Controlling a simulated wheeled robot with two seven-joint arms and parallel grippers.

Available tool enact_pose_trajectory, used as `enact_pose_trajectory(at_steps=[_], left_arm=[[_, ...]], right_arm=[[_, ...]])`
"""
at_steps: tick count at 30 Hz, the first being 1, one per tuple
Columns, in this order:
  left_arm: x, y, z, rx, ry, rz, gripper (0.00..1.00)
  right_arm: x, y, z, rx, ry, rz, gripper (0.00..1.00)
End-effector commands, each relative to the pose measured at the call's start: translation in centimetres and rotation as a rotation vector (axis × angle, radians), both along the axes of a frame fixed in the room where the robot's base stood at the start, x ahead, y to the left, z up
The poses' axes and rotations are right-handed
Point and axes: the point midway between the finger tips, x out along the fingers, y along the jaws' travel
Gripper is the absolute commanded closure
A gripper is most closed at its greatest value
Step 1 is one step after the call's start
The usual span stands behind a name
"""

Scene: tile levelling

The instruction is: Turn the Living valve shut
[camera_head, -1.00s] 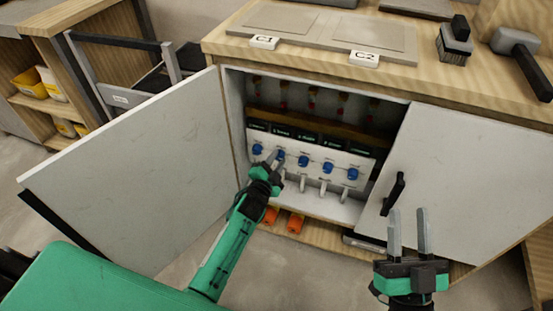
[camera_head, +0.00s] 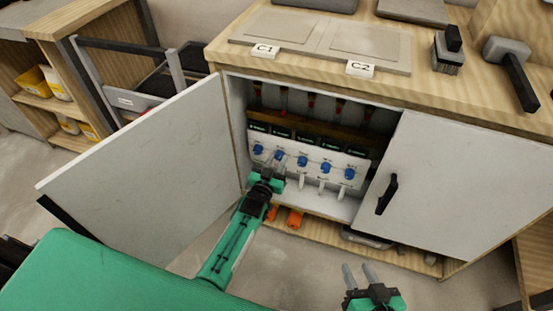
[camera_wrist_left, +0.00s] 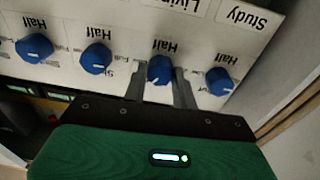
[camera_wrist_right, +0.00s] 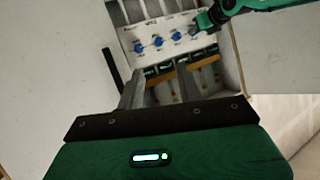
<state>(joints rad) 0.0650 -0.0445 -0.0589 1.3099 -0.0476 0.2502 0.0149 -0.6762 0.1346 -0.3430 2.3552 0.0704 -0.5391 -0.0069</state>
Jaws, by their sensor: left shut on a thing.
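The Living valve (camera_wrist_left: 160,69) is a blue knob on a white panel, second from the left in the head view (camera_head: 280,155). In the upside-down left wrist view the "Living" label stands above it. My left gripper (camera_wrist_left: 158,82) has one finger on each side of this knob and is shut on it; the fingers partly hide it in the head view (camera_head: 277,162). The knob's white mark appears near its lower left edge in the wrist view. My right gripper (camera_head: 358,270) is open and empty in front of the cabinet, fingers apart in its wrist view (camera_wrist_right: 158,85).
The Study knob (camera_wrist_left: 220,81) is close beside the held one; several more blue knobs follow along the panel. The left cabinet door (camera_head: 145,185) stands open beside my left arm. The right door (camera_head: 460,190) has a black handle (camera_head: 387,194). Orange items (camera_head: 294,219) lie below the panel.

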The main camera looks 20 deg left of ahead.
Motion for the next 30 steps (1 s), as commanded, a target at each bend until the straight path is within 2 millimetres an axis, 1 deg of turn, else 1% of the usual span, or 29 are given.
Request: enact_pose_trajectory(at_steps=[9, 15, 22, 30], left_arm=[[0.0, 0.0, -0.1, -0.288, 0.013, 0.000, 0.95], [-0.1, 0.0, -0.1, -0.431, 0.018, 0.000, 0.95], [-0.1, 0.0, -0.2, -0.542, 0.022, 0.000, 0.95], [-0.1, -0.1, -0.2, -0.594, 0.023, 0.000, 0.95]], right_arm=[[-0.2, -1.6, -0.1, -0.066, 0.101, -0.007, 0.64], [-0.3, -2.1, -0.2, -0.087, 0.137, -0.010, 0.64], [-0.4, -2.4, -0.3, -0.101, 0.160, -0.012, 0.64], [-0.5, -2.6, -0.5, -0.108, 0.172, -0.013, 0.64]])
